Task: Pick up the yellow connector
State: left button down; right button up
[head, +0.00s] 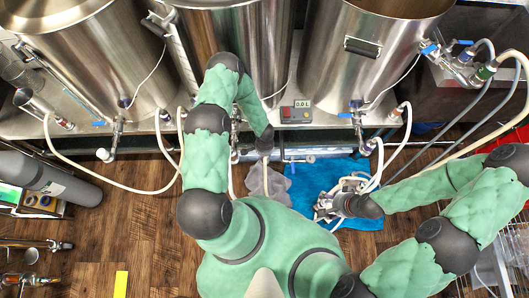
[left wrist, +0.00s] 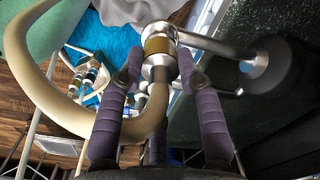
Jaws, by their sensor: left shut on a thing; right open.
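The yellow connector (left wrist: 158,46) shows in the left wrist view as a metal fitting with a yellow band. It sits at a metal pipe elbow, with a beige hose curving below it. My left gripper (left wrist: 160,68) is shut on the connector, one purple finger on each side. In the head view my left gripper (head: 265,150) is below the middle kettle; the connector is too small or hidden there. My right gripper (head: 328,206) is open, over coiled hoses (head: 352,184) on a blue towel (head: 310,180). The hoses partly hide its fingertips.
Large steel kettles (head: 245,45) with valves line the back ledge. A display reading 0.0 L (head: 295,112) stands on the ledge. A grey cloth (head: 278,186) lies beside the towel. A beige hose (head: 100,182) loops at left; a grey cylinder (head: 50,178) lies further left.

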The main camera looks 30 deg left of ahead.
pick_arm(q)
notch_tip(320, 180, up, 18)
jog(key=p, duration=0.8)
dwell(0.3)
jog(key=shift+r+p, duration=2.25)
jog(key=shift+p, duration=1.05)
